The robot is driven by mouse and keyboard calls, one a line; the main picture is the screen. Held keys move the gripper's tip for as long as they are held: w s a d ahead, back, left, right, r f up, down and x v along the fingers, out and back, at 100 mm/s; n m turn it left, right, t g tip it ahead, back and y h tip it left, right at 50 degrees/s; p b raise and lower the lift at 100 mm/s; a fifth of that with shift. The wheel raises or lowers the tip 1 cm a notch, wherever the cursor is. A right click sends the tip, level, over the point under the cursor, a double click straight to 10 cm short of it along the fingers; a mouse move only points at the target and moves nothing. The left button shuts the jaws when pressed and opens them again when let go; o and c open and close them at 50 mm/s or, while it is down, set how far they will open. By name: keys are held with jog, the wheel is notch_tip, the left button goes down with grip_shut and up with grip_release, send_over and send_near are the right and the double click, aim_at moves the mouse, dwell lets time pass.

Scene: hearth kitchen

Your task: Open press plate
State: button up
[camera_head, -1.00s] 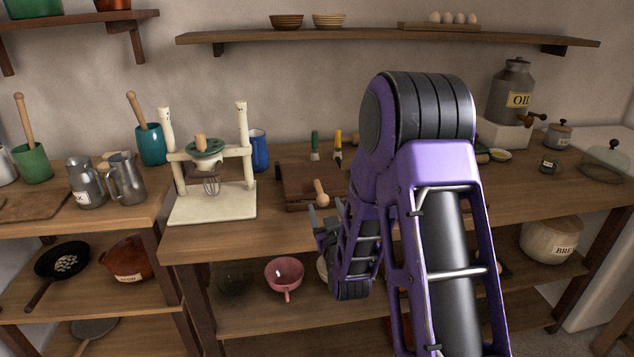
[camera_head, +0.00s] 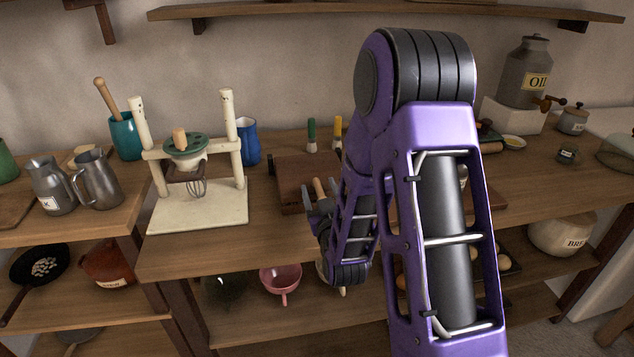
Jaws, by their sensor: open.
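The press (camera_head: 291,171) looks like a dark brown wooden slab lying flat on the counter, left of my arm. Its light wooden handle (camera_head: 319,187) sticks out at the front right side. My gripper (camera_head: 320,197) is open at the handle, and the handle appears between the two fingertips in this view. I cannot tell whether the fingers touch it. My forearm hides the right part of the press.
A blue jug (camera_head: 247,141) and green and yellow-handled tools (camera_head: 311,134) are behind. Metal pitchers (camera_head: 97,180) are farther left.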

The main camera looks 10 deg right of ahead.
jog(key=shift+w, duration=0.2)
grip_shut()
dwell(0.4)
jog(key=shift+r, duration=0.1)
dwell(1.0)
